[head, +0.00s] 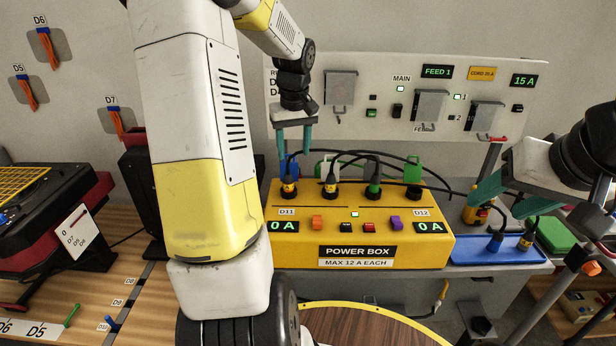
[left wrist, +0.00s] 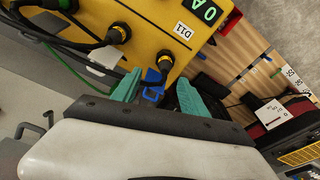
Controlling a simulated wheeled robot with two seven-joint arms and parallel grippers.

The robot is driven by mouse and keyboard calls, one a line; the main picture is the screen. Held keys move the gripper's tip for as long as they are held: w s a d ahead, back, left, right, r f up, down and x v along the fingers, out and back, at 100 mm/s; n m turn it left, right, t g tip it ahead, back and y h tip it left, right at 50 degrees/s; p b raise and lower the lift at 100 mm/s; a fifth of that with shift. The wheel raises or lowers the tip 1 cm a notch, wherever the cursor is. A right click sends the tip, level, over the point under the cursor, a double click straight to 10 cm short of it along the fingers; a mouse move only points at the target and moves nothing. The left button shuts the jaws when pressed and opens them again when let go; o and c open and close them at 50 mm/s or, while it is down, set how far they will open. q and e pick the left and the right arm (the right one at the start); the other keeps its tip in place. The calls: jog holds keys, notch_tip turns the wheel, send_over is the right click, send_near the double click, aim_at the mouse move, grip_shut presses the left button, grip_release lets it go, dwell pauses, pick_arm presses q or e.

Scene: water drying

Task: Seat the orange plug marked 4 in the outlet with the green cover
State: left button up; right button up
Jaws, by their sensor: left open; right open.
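An orange plug (head: 478,213) with a black top stands at the back left of the blue tray, close to a fingertip of my right gripper (head: 494,206); its number is not legible. That gripper is open, and I cannot tell whether it touches the plug. On the yellow power box (head: 360,230), a raised green cover (head: 413,168) stands behind a black outlet (head: 414,192) at the right end, with no plug visible in it. My left gripper (head: 294,150) is open above the box's left end, near a blue cover (head: 291,162), which also shows in the left wrist view (left wrist: 152,93).
Several plugs with black cables stand in the box's other outlets, including a green one (head: 374,187). The blue tray (head: 480,252) holds two more dark plugs. A switch panel (head: 370,75) stands behind. My left arm blocks the left middle.

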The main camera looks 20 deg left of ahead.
aim_at(287, 173)
pick_arm(q)
jog(key=shift+n+g, duration=0.3)
jog(key=shift+n, duration=0.1)
jog(key=f, duration=0.1)
jog(key=w+a+f, duration=0.1)
jog(key=f, duration=0.1)
jog(key=shift+w+a+f, duration=0.1)
jog(key=shift+w+a, duration=0.25)
jog(key=shift+a, duration=0.05)
jog(key=f, duration=0.4)
jog(key=a+f, duration=0.1)
jog(key=f, duration=0.2)
grip_shut()
